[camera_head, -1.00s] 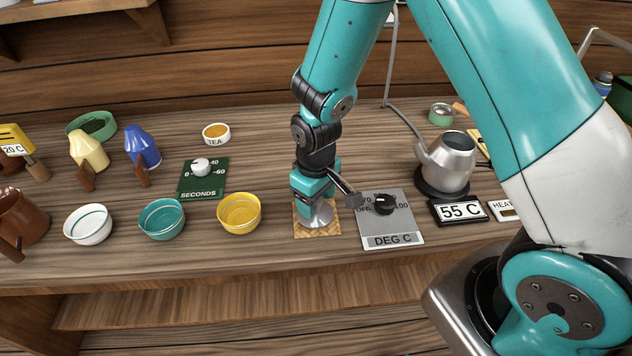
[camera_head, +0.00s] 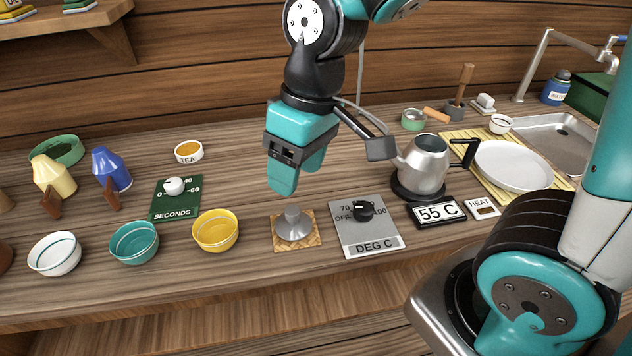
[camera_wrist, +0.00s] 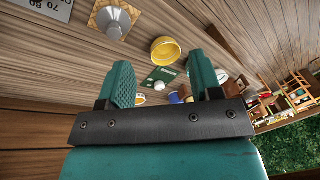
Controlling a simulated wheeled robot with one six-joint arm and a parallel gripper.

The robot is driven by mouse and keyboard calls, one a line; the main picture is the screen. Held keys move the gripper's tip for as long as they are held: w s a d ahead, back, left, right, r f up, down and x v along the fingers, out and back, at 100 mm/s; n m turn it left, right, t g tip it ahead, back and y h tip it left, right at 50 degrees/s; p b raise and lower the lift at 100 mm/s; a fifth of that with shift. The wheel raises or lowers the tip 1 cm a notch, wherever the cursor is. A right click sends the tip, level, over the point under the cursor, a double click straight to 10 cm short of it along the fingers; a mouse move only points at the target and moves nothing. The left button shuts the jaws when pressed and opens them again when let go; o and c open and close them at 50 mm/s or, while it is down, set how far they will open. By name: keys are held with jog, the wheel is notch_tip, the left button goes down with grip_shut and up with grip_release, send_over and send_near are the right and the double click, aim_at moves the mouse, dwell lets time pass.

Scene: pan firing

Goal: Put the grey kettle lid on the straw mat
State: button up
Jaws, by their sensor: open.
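The grey kettle lid (camera_head: 294,224) rests on the small square straw mat (camera_head: 313,242), knob up. Both also show in the wrist view, the lid (camera_wrist: 113,20) on the mat (camera_wrist: 134,14) at the upper left. My gripper (camera_head: 298,180) is open and empty, raised above and a little behind the lid, apart from it. Its two teal fingers show in the wrist view (camera_wrist: 160,85) with nothing between them. The grey kettle (camera_head: 424,165) stands without a lid on its dark base (camera_head: 417,190) at the right.
The dial plate marked DEG C (camera_head: 370,238) lies right of the mat. The yellow bowl (camera_head: 215,230), teal bowl (camera_head: 134,242) and white bowl (camera_head: 54,253) stand to the left. The SECONDS timer (camera_head: 175,205) sits behind them. A white plate (camera_head: 512,165) is at the right.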

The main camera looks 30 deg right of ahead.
jog(key=s+a+r+y, duration=0.1)
jog(key=s+r, duration=0.2)
jog(key=s, duration=0.6)
jog(key=shift+a+r+n+y, duration=0.25)
jog(key=shift+r+n+y, duration=0.05)
jog(key=shift+r+n, duration=0.1)
